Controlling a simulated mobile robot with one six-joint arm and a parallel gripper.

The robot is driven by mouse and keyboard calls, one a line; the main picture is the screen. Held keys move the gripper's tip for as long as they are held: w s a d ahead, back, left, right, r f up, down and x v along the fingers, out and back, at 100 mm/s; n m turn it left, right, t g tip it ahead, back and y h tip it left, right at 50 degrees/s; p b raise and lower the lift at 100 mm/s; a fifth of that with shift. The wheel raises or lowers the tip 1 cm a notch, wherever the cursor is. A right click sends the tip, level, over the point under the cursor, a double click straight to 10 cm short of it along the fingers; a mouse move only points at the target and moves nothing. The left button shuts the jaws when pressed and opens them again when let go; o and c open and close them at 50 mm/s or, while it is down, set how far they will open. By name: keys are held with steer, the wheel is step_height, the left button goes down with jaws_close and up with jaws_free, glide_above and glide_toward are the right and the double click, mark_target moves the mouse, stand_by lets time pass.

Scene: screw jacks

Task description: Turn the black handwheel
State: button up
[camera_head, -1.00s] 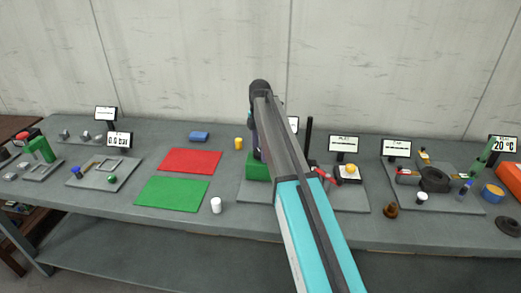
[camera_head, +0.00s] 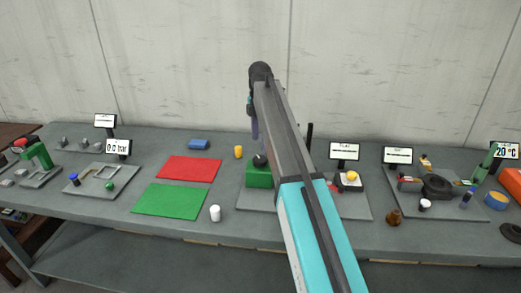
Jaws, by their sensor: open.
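A black rounded part (camera_head: 260,161), which looks like the black handwheel, sits on top of a green block (camera_head: 258,177) on a grey base plate (camera_head: 247,198) in the middle of the bench. It is too small to make out its rim or spokes. My gripper (camera_head: 255,130) hangs from the far end of my arm, above the green block and apart from the black part. It is open, and nothing shows in it. My arm hides most of the gripper and the right part of this station.
A red mat (camera_head: 190,168) and a green mat (camera_head: 171,200) lie left of the station, with a white cylinder (camera_head: 215,213) and a yellow cylinder (camera_head: 238,152) nearby. To the right stand a yellow button (camera_head: 351,175) and a thick black ring (camera_head: 437,187) on other plates.

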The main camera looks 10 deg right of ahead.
steer(key=shift+r+b, duration=0.55)
steer(key=shift+r, duration=2.35)
